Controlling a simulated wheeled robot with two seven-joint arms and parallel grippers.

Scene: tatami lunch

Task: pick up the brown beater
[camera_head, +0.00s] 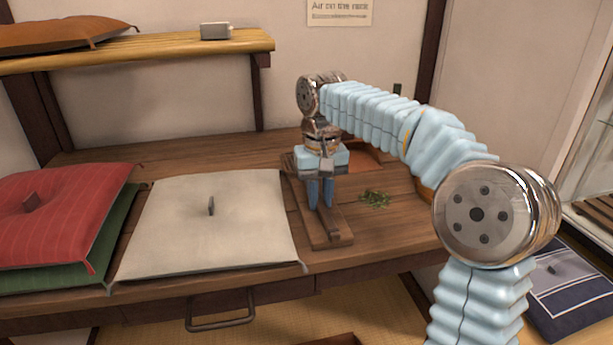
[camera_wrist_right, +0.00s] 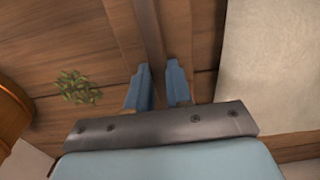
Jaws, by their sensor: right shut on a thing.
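The brown beater (camera_head: 331,238) is a long, dark wooden piece on the wooden bench, to the right of the pale cushion. My right gripper (camera_head: 321,197) points down over it, and its blue fingers are shut on the beater. In the right wrist view, the beater's narrow bar (camera_wrist_right: 148,28) runs between the two fingertips (camera_wrist_right: 163,78). The fingers and wrist hide part of the beater. I cannot tell whether it is clear of the bench. My left gripper is not in view.
A pale cushion (camera_head: 170,235) and a red cushion (camera_head: 55,235) on a green one (camera_head: 110,235) fill the bench's left side. A small green heap (camera_head: 375,199) lies right of the beater. A shelf (camera_head: 150,45) holds an orange-brown cushion (camera_head: 60,33) and a small grey box (camera_head: 215,31).

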